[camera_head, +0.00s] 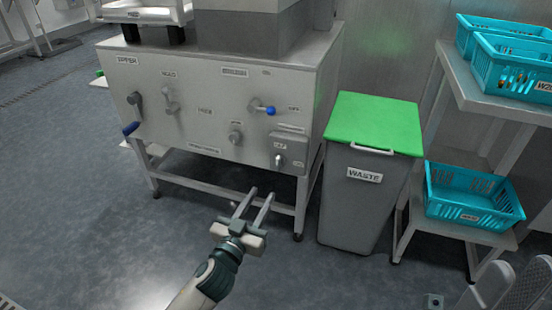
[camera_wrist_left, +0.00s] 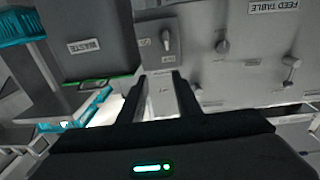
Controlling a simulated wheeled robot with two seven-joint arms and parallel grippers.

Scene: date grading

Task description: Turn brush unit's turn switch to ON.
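The grey machine cabinet (camera_head: 215,110) carries several knobs and levers on its front panel. A small raised switch box (camera_head: 291,143) with a turn switch (camera_head: 279,160) sits at the panel's lower right; its small labels are too blurred to read for certain. In the left wrist view this turn switch (camera_wrist_left: 166,40) is just beyond the fingers, near the top middle. My left gripper (camera_head: 262,192) is open and empty, below and in front of the switch box, apart from it. Its two fingers also show in the left wrist view (camera_wrist_left: 159,80). My right gripper is not in view.
A grey waste bin (camera_head: 350,205) with a green lid (camera_head: 375,122) stands close to the right of the machine. A rack at right holds teal crates (camera_head: 470,197). A blue-ended lever (camera_head: 262,108) and a blue-handled crank (camera_head: 132,127) stick out from the panel.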

